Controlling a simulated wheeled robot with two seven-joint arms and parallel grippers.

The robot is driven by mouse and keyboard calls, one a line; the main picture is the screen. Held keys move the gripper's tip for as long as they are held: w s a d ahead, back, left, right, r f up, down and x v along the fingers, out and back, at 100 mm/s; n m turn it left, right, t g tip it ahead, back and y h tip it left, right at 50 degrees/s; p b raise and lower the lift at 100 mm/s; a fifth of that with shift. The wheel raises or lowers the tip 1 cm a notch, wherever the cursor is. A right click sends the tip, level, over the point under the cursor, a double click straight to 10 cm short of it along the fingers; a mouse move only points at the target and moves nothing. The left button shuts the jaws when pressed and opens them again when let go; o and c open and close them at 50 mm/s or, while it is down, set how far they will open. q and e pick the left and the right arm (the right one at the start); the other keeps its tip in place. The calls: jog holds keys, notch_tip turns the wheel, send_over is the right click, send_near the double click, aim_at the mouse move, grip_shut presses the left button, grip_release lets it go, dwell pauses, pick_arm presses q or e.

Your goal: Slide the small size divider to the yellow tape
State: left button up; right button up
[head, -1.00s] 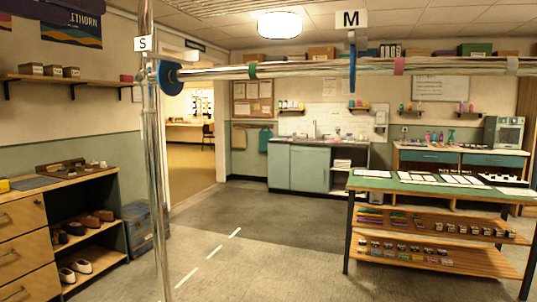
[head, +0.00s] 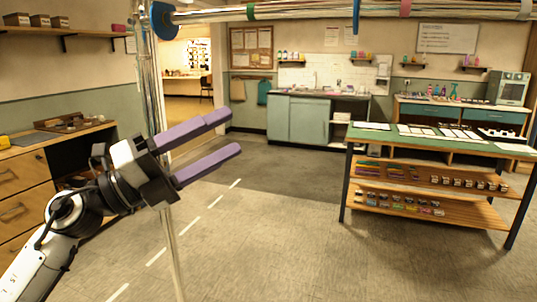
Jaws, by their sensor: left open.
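The blue disc (head: 163,20) of the small divider sits at the left end of the rail, beside the upright post. Its S card is above the top of the picture. A pale, slightly yellowish tape band (head: 525,9) is on the rail at the far right; its exact colour is hard to tell. My left gripper (head: 231,132) is open and empty, with purple fingers pointing right. It is in front of the post and well below the rail in the picture, apart from the disc. My right gripper is not in view.
The rail (head: 310,12) also carries a green band (head: 250,11), a pink band (head: 405,8) and the blue stem (head: 356,14) of another divider. The upright post (head: 175,250) stands behind my left gripper. A green-topped table (head: 385,139) stands at the right. The middle floor is clear.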

pick_arm(q)
jog(key=s+a+f+n+t+y, duration=0.1)
jog(key=a+f+n+t+y, duration=0.3)
jog(key=f+n, duration=0.6)
jog(key=s+a+f+n+t+y, duration=0.1)
jog(key=f+n+y, duration=0.5)
jog(key=f, duration=0.7)
jog(key=s+a+f+n+t+y, duration=0.1)
jog(key=a+f+n+t+y, duration=0.25)
jog(key=f+n, duration=0.7)
jog(key=s+f+n+g+y, duration=0.3)
jog(key=s+f+n+g, duration=0.4)
jog(key=s+f, duration=1.7)
notch_tip(320, 180, down, 2)
jog(key=g, duration=0.3)
jog(key=shift+s+d+f+y, duration=0.15)
jog(key=shift+y, duration=0.2)
